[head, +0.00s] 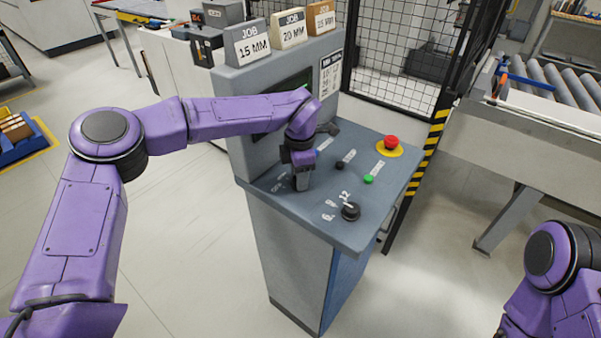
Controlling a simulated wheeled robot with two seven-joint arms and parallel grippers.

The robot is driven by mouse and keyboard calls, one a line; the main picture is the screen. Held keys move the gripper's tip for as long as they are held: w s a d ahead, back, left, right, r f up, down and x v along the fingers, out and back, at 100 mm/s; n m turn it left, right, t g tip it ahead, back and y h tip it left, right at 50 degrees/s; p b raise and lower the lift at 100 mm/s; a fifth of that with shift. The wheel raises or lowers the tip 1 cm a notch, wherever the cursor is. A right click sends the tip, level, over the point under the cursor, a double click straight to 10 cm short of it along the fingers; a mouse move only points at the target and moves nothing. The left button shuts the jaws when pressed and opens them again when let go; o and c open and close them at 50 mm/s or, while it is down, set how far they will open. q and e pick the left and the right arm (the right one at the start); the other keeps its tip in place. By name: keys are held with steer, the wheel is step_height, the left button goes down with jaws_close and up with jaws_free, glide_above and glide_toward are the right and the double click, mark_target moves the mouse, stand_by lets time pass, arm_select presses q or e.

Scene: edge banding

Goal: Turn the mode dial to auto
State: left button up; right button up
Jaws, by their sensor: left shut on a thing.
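My left gripper (299,180) points down onto the left part of the grey control panel (310,215). It is shut on what looks like the mode dial, which the fingers hide. The dial's pointing direction cannot be seen. A second, black dial (350,211) with white markings stands free near the panel's front edge. My right gripper is out of view; only part of my right arm shows at the lower right.
A red emergency button (391,142) on a yellow ring, a green button (369,179) and a black button (340,166) sit right of the gripper. The console's upright back (245,150) rises behind it, with job blocks on top. A mesh fence (400,60) stands behind.

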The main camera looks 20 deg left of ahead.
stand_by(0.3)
arm_select(q)
steer(key=o, duration=1.1)
steer(key=shift+c, duration=0.2)
step_height(320, 180, up, 11)
steer(key=b, duration=0.2)
steer(key=shift+s+f+b, duration=0.15)
steer(key=shift+f+b, duration=0.05)
steer(key=shift+b, duration=0.1)
